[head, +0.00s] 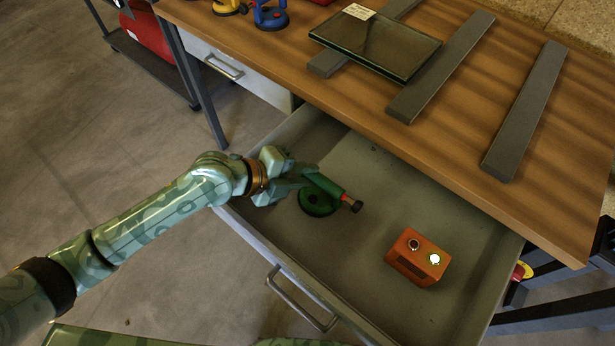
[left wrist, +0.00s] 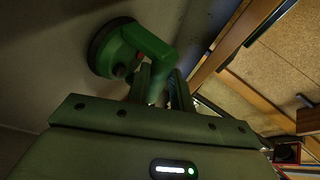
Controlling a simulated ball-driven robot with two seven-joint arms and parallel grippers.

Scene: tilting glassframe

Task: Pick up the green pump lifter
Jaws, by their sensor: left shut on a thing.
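The green pump lifter (head: 318,203) is in the open drawer (head: 345,160), toward its left side. It has a round green cup with a dark rim and a green handle with a red band and a black knob at its end. My left gripper (head: 303,179) reaches in from the left and is shut on the handle. In the left wrist view the lifter (left wrist: 125,45) shows beyond the fingers (left wrist: 155,90), its handle running between them. I cannot tell whether the cup touches the drawer floor. My right gripper is not in view.
An orange box (head: 418,258) with two round fittings sits in the drawer's right part. The wooden table (head: 450,130) above carries dark bars (head: 525,110) and a glass pane (head: 375,43). Blue (head: 270,15) and yellow (head: 228,6) lifters stand at its back left.

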